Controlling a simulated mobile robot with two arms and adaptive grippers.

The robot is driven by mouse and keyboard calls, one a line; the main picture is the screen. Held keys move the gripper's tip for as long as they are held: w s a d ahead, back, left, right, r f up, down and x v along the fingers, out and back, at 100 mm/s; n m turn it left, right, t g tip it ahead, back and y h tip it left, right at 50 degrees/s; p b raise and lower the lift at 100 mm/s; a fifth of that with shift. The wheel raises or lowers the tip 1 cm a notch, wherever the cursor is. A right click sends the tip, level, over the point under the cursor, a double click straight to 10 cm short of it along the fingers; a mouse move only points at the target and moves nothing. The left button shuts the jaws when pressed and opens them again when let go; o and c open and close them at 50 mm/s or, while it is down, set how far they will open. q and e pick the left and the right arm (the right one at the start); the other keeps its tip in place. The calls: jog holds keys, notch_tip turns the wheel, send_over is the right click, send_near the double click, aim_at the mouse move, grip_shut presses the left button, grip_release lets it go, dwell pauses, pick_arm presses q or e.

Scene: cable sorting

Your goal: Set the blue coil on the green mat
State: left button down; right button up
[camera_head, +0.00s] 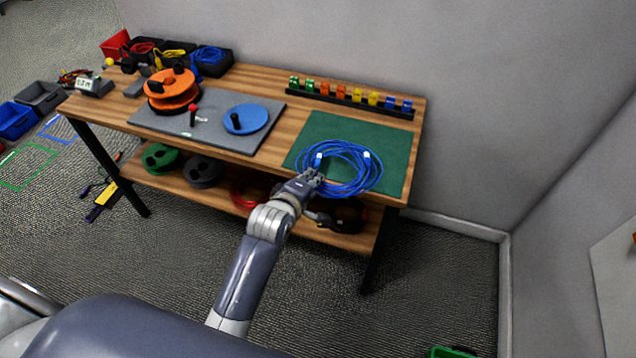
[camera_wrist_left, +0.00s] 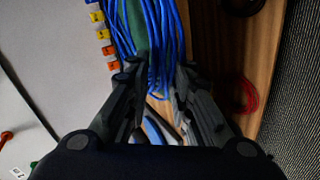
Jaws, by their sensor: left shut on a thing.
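The blue coil (camera_head: 372,178) is a loose ring of cable with white ties. It shows over the front part of the green mat (camera_head: 388,142), at the right end of the table. I cannot tell whether it touches the mat. My left gripper (camera_head: 314,176) is shut on the near left side of the coil, at the table's front edge. In the left wrist view, blue strands of the coil (camera_wrist_left: 164,50) run between the fingers of the left gripper (camera_wrist_left: 155,80), with a strip of the green mat (camera_wrist_left: 136,22) behind. My right gripper is not in view.
A rack of coloured pieces (camera_head: 350,97) stands behind the mat. Bins (camera_head: 212,62) stand at the far left. Reels lie on the lower shelf (camera_head: 222,198).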

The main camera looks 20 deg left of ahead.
pick_arm(q)
jog(key=w, duration=0.1)
jog(key=w+d, duration=0.1)
jog(key=shift+w+f, duration=0.2)
jog(key=shift+w, duration=0.1)
jog(key=shift+f, duration=1.65)
jog(key=c, duration=1.4)
grip_release()
jog(key=shift+s+f, duration=0.1)
jog(key=v, duration=1.2)
